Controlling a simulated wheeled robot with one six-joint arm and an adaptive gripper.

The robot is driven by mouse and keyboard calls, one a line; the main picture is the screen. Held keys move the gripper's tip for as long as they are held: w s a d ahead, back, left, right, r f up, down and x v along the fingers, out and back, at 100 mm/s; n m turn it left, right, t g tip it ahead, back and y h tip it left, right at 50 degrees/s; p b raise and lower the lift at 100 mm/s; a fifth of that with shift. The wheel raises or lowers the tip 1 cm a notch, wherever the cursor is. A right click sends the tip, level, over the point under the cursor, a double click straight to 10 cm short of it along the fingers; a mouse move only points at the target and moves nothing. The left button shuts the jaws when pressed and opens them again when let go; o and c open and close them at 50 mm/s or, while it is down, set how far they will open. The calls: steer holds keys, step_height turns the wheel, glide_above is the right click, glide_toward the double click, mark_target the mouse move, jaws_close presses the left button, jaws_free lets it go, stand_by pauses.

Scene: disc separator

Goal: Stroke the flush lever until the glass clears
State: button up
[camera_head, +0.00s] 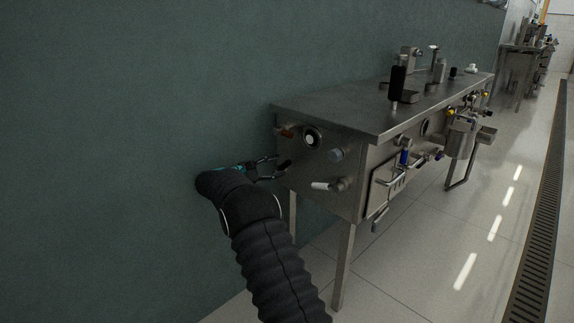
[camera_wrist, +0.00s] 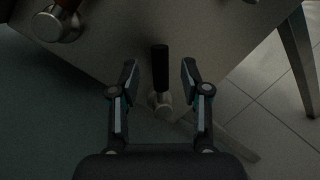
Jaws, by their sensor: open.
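A short lever with a black grip (camera_wrist: 160,66) and a steel hub (camera_wrist: 160,103) is on the end panel of the steel cabinet. My gripper (camera_wrist: 159,78) is open around it in the wrist view, one finger on each side, with visible gaps. In the head view my gripper (camera_head: 273,168) is at the panel's left edge, beside the black grip (camera_head: 285,165). A round port with a pale centre (camera_head: 311,138) and a bluish round glass (camera_head: 336,155) are on the same panel. I cannot tell which is the task's glass, or whether it is clear.
A white-handled lever (camera_head: 322,186) and an orange-brown handle (camera_head: 287,131) are on the same panel. The steel table top (camera_head: 345,105) overhangs it. A green wall (camera_head: 130,130) is close on the left. Open tiled floor (camera_head: 420,240) lies right.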

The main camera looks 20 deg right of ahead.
mark_target(284, 164)
steer(key=shift+w+d, duration=0.2)
steer(key=shift+d, duration=0.95)
steer(key=shift+w+d, duration=0.15)
steer(key=shift+d, duration=0.95)
jaws_close()
